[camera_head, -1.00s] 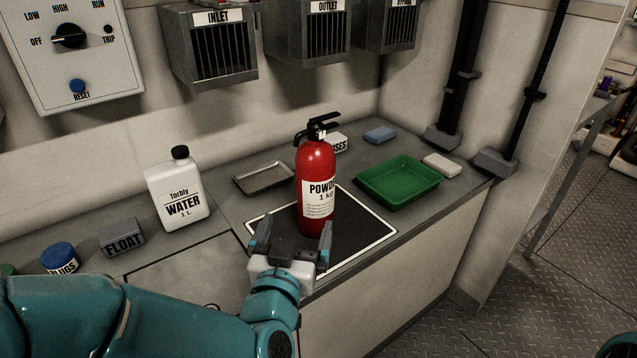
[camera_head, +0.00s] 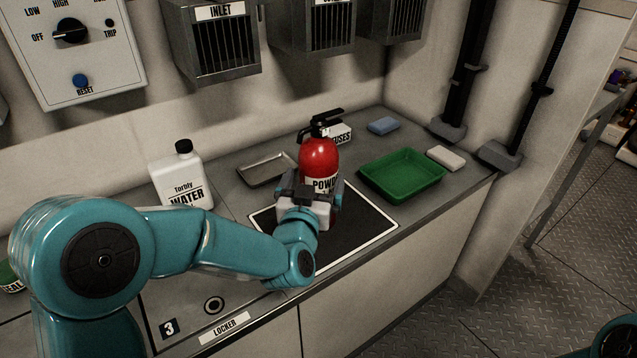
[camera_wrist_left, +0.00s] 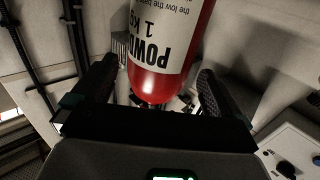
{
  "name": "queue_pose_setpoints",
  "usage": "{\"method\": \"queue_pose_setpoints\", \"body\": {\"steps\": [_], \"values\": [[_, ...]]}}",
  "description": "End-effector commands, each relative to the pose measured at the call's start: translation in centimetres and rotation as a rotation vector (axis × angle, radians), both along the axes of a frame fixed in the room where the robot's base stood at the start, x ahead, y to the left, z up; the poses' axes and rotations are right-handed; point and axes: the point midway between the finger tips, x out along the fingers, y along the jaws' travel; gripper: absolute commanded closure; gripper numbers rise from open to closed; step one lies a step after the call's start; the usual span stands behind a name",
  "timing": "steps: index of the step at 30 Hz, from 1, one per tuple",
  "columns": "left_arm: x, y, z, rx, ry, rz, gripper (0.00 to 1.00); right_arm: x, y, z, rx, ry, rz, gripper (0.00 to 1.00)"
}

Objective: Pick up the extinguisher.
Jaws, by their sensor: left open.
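The red extinguisher (camera_head: 319,160) with a black handle and a white label stands upright on the black, white-edged mat (camera_head: 354,232) on the counter. My left gripper (camera_head: 318,190) is in front of it, with its fingers on either side of the body. In the left wrist view the extinguisher (camera_wrist_left: 168,82) lies between the two open fingers, with a gap showing beside at least the right finger. The gripper hides the extinguisher's lower part in the head view. My right gripper is not in view.
A white water bottle (camera_head: 181,178) and a metal tray (camera_head: 266,169) stand to the left. A green tray (camera_head: 403,176), a white block (camera_head: 445,158), a blue block (camera_head: 383,125) and a fuses box (camera_head: 338,133) are to the right and behind. Vent boxes (camera_head: 213,45) hang above.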

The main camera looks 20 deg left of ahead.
Motion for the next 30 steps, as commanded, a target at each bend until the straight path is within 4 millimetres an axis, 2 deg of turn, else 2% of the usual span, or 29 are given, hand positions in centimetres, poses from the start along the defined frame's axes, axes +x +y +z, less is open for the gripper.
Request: {"method": "queue_pose_setpoints", "body": {"steps": [3, 6, 9, 15, 17, 24, 25, 30], "values": [[2.2, 0.5, 0.2, 0.000, 0.000, 0.003, 0.00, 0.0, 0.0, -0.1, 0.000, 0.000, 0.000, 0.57], [3.6, 0.6, 0.2, -0.001, 0.000, 0.001, 0.00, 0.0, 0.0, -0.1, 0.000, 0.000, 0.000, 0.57], [4.3, 0.6, 0.2, -0.001, -0.001, 0.000, 0.00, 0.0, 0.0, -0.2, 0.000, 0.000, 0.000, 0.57], [4.3, 0.6, 0.2, -0.001, 0.000, 0.000, 0.00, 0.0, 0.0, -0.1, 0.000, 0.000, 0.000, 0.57], [4.3, 0.6, 0.2, -0.001, 0.000, 0.000, 0.16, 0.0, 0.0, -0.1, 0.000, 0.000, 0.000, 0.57], [4.3, 0.6, 0.2, -0.001, 0.000, 0.000, 0.94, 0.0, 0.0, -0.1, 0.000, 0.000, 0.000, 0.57], [4.3, 0.7, 0.9, 0.000, -0.016, 0.003, 0.95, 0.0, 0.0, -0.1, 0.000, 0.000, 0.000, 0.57], [4.3, 0.7, 0.9, 0.000, -0.016, 0.003, 0.95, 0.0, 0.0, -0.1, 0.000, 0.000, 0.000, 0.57]]}}
